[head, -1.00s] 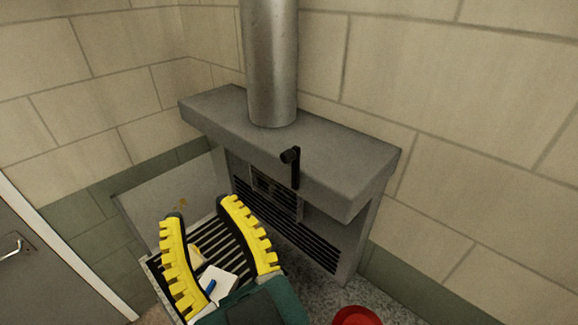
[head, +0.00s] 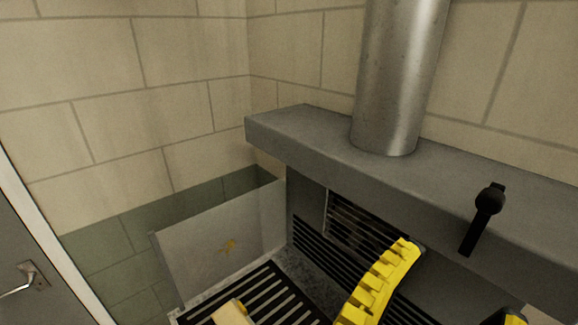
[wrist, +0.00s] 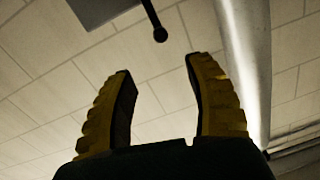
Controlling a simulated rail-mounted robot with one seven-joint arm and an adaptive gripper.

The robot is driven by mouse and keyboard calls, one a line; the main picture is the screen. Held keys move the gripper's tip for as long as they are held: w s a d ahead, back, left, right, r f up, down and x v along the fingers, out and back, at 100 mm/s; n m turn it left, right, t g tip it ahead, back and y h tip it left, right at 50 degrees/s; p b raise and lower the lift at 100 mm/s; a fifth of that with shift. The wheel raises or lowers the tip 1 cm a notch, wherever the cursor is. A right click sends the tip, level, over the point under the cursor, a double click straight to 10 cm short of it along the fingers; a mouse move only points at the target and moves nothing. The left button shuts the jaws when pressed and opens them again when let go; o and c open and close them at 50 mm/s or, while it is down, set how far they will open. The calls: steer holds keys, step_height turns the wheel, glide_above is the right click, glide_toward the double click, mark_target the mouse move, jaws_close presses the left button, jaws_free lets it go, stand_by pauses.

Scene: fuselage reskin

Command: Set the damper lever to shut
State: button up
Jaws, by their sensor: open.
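The damper lever (head: 480,222) is a black bar with a round black knob near its upper end. It sits on the front of the grey hood (head: 310,150) and points downward, slightly tilted in the head view. In the wrist view the lever (wrist: 151,15) shows as a dark rod with a round end, beyond and between the fingertips. My gripper (head: 462,280) has yellow ribbed fingers, spread apart below the lever; the right finger is mostly cut off by the frame edge. In the wrist view my gripper (wrist: 160,65) is open and empty, apart from the lever.
A metal flue pipe (head: 398,80) rises from the hood; it also shows in the wrist view (wrist: 243,70). Below are a louvred panel (head: 360,225), a slatted grate (head: 270,290) with a pale yellow block (head: 232,313), and a grey side panel (head: 220,245). A door handle (head: 25,278) is at left.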

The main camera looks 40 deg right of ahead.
mark_target(489, 206)
steer(key=d+p, duration=0.1)
steer(key=d, duration=0.4)
steer(key=w+d+p, duration=0.1)
steer(key=d, duration=0.3)
steer(key=w+d+p, duration=0.1)
steer(key=d, duration=0.4)
steer(key=shift+d, duration=0.35)
jaws_close()
